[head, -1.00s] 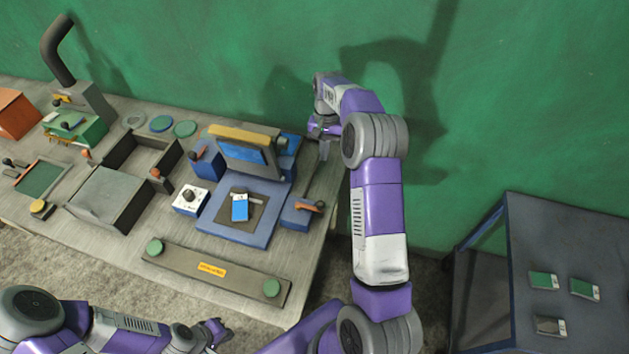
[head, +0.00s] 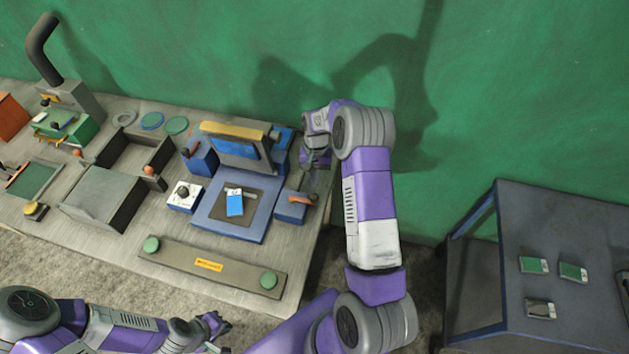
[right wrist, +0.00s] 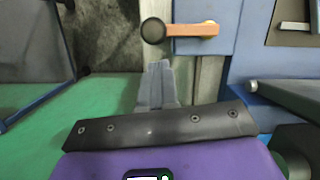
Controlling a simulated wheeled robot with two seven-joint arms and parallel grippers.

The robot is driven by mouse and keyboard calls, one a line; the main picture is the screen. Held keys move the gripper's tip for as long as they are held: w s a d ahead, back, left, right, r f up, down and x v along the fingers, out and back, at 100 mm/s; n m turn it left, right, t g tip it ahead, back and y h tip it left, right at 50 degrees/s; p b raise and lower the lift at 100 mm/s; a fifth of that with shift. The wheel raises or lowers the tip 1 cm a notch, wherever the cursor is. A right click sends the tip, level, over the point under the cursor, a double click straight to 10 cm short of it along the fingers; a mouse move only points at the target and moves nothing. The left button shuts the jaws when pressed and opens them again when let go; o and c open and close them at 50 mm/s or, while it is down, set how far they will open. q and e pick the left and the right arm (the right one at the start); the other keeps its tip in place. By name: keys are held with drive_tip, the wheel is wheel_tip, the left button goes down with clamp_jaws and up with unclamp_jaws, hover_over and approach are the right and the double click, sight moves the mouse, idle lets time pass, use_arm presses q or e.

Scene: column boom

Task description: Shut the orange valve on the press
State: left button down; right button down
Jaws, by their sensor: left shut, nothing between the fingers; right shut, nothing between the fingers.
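The press (head: 262,222) is a blue machine with a yellow-topped upper part, at the right of the bench. The orange valve (head: 300,198) is a lever on a blue block at the press's right side. In the right wrist view the valve (right wrist: 193,30) lies sideways, its dark round knob at its left end. My right gripper (head: 316,186) is shut and empty, just right of and behind the valve. In the right wrist view its fingertips (right wrist: 160,68) point toward the lever, with a visible gap. My left gripper (head: 220,326) is shut and empty in front of the bench.
A blue-and-white piece (head: 234,205) lies on the press's dark pad. A white box with a black knob (head: 184,196) stands left of it. A grey bar with green buttons (head: 208,265) lies in front. A dark side table (head: 570,225) holds several small pieces.

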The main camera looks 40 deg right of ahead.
use_arm(q)
drive_tip(key=shift+r, duration=0.2)
use_arm(e)
drive_tip(key=shift+s+a+f, duration=0.3)
drive_tip(key=shift+s+a, duration=0.2)
drive_tip(key=shift+a, duration=0.05)
